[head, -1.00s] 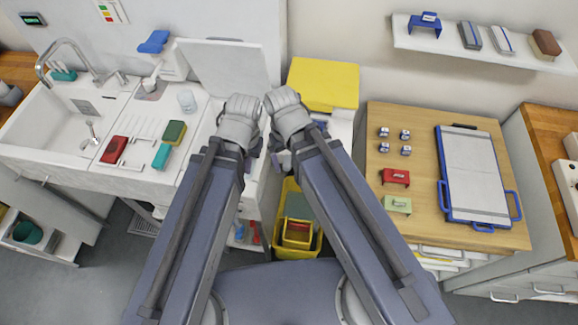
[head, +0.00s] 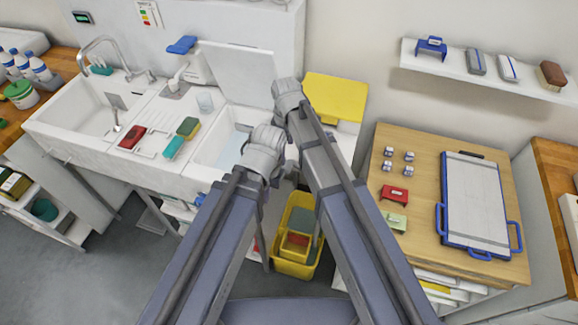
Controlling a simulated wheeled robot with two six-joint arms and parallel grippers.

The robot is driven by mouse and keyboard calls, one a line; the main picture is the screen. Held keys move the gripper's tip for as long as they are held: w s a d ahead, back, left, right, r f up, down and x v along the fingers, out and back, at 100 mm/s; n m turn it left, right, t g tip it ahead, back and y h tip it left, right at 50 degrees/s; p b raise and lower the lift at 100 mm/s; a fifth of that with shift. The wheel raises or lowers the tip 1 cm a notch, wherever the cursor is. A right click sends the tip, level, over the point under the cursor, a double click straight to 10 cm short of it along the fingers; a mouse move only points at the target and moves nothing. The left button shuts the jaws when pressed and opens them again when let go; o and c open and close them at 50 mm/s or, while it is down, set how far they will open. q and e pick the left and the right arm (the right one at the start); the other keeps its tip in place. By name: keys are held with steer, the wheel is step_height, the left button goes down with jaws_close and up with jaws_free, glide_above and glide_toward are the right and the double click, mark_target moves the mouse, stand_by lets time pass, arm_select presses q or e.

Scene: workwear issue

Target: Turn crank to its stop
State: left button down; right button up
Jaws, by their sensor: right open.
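I cannot make out a crank for certain. A blue lever-like part (head: 182,45) sits on top of a white dispenser (head: 196,70) behind the sink unit, apart from both arms. My right gripper (head: 291,156) shows only in part, below its wrist, over the gap between the sink unit and the wooden-topped cabinet. It is open, and I see nothing between its jaws. My left arm ends at its wrist in front of the right basin; the left gripper is hidden behind it.
A yellow bucket (head: 282,265) stands on the floor below my arms. The wooden counter (head: 420,165) on the right holds a blue-framed board (head: 474,200), a red block (head: 394,194) and a green block (head: 396,221). A white lid (head: 240,72) stands raised behind the basin.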

mark_target(287, 165)
steer(key=shift+s+d+f+b, duration=0.1)
steer(key=shift+s+f+b, duration=0.05)
steer(key=shift+f+b, duration=0.5)
step_height(287, 165, down, 6)
steer(key=b, duration=0.6)
steer(key=shift+f, duration=0.25)
steer(key=shift+s, duration=0.1)
jaws_close()
